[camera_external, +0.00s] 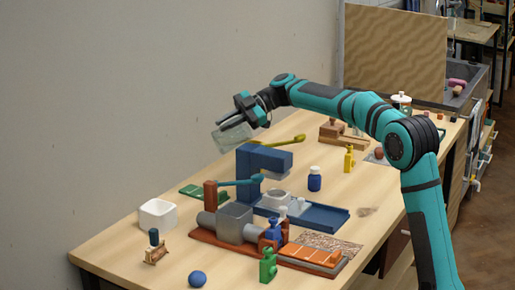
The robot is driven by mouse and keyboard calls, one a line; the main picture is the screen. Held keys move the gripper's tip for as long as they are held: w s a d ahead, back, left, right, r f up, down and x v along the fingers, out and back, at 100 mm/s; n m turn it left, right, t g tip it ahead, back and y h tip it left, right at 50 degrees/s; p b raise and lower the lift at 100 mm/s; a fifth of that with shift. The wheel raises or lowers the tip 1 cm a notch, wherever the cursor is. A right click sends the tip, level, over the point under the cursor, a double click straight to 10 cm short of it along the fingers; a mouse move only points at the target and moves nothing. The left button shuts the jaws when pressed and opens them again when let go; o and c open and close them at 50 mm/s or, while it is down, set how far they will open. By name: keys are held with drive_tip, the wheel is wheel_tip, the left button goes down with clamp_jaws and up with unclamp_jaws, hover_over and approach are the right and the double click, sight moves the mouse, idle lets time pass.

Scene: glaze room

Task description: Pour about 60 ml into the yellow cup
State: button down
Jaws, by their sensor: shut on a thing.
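My gripper (237,119) is shut on a clear, see-through container (233,139) and holds it tilted in the air above the back of the table, near the wall. I cannot tell how much liquid is in it. I cannot make out a yellow cup. A small yellow bottle (349,159) stands upright on the table, well to the right of my gripper. A yellow lever (285,141) sticks out near the top of a blue machine (263,160), below and right of the held container.
A white square bowl (157,214) stands at the left. A red-brown and grey machine (235,222) with a blue-topped lever fills the middle front. A dark blue bottle (314,179), a green bottle (268,266) and a blue ball (197,279) stand around. A wooden board (394,50) rises at the back.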

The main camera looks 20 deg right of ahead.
sight(219, 132)
drive_tip(key=shift+w+d+r+y+p, duration=0.1)
drive_tip(key=shift+d+r+y+p, duration=0.5)
drive_tip(key=shift+d+y, duration=0.35)
idle(1.3)
drive_tip(key=shift+a+f+h, duration=0.3)
drive_tip(key=shift+a+h, duration=0.35)
drive_tip(key=shift+a, duration=0.1)
drive_tip(key=shift+s+a+f+h, duration=0.2)
drive_tip(key=shift+a+f+h, duration=0.05)
drive_tip(key=shift+h, duration=0.05)
drive_tip(key=shift+a+f+h, duration=0.35)
drive_tip(key=shift+f+h, duration=0.25)
drive_tip(key=shift+h, duration=0.05)
drive_tip(key=shift+a+f+h, duration=0.3)
drive_tip(key=shift+f+h, duration=0.25)
drive_tip(key=shift+h, duration=0.1)
drive_tip(key=shift+a+f+t+h+b, duration=0.1)
drive_tip(key=shift+a+t+h+b, duration=0.15)
drive_tip(key=shift+h, duration=0.25)
drive_tip(key=shift+a+f+t+h+b, duration=0.15)
drive_tip(key=shift+h+b, duration=0.1)
drive_tip(key=shift+h, duration=0.25)
